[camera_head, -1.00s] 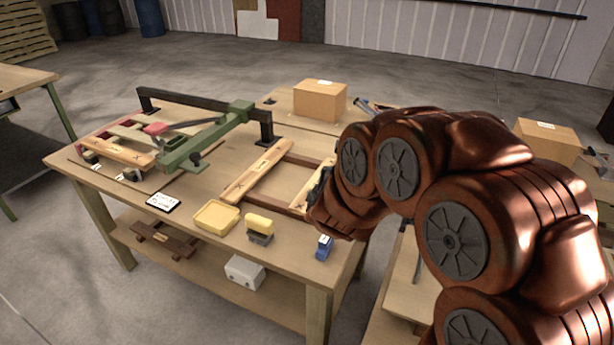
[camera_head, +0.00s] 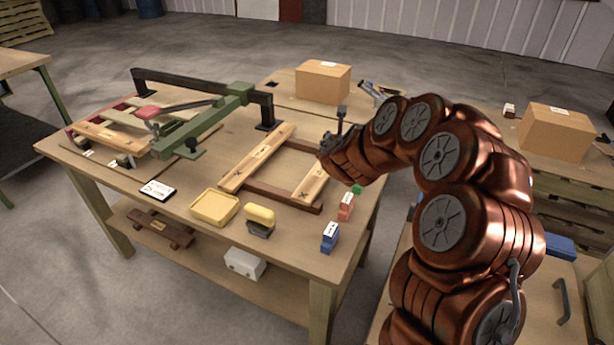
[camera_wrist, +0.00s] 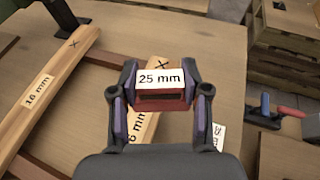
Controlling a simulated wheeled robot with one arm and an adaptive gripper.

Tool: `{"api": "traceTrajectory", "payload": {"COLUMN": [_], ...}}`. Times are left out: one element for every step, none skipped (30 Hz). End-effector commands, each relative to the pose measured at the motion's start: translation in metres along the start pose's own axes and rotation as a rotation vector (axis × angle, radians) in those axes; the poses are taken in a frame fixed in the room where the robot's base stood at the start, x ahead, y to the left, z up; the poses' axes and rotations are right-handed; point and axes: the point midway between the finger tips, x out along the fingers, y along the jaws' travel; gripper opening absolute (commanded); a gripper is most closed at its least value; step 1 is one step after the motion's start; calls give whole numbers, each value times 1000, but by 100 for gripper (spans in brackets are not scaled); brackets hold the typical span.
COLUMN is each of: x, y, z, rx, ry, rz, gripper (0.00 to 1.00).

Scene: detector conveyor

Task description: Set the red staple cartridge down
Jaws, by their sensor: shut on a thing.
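In the wrist view my gripper (camera_wrist: 160,98) is shut on a dark red staple cartridge (camera_wrist: 162,98) with a white "25 mm" label. The cartridge sits level between the two fingertips. Behind it are a labelled wooden slat (camera_wrist: 142,140) and the bench top; I cannot tell the height of the gap. In the head view my gripper (camera_head: 336,150) is over the far right part of the wooden frame, and the held cartridge is hidden. An orange-red block (camera_head: 346,207) and a blue block (camera_head: 330,238), both with white labels, stand at the bench's right front edge.
A yellow tray (camera_head: 214,208), a yellow-topped stapler-like tool (camera_head: 260,220) and a label card (camera_head: 157,190) lie along the front of the bench (camera_head: 290,262). A green clamp (camera_head: 205,125) spans the left. A small green item (camera_head: 356,189) is at the right edge. A cardboard box (camera_head: 322,83) stands behind.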

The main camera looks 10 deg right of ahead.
Motion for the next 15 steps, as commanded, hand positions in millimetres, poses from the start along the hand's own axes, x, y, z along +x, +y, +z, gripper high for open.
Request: {"api": "traceTrajectory", "payload": {"x": [5,7,10,13,15,18,20,22,25,27,29,32,34,36,39], "y": [1,2,1,2,2,2,2,3,4,3,4,3,3,3,3], "z": [-1,0,0,2,2,2,2,2,2,2,4,5,6,6,6], "rx": [2,1,0,-3,-2,-5,-6,-8,-10,-11,-13,-14,-16,-16,-20], "ry": [0,0,0,-2,-2,-1,0,1,2,2,1,0,-2,-1,-1], "rz": [7,10,14,18,21,26,30,35,41,44,48,51,54,58,64], "gripper": [10,10,10,10,10,10,10,10,10,10,10,10,10,10,10]}}
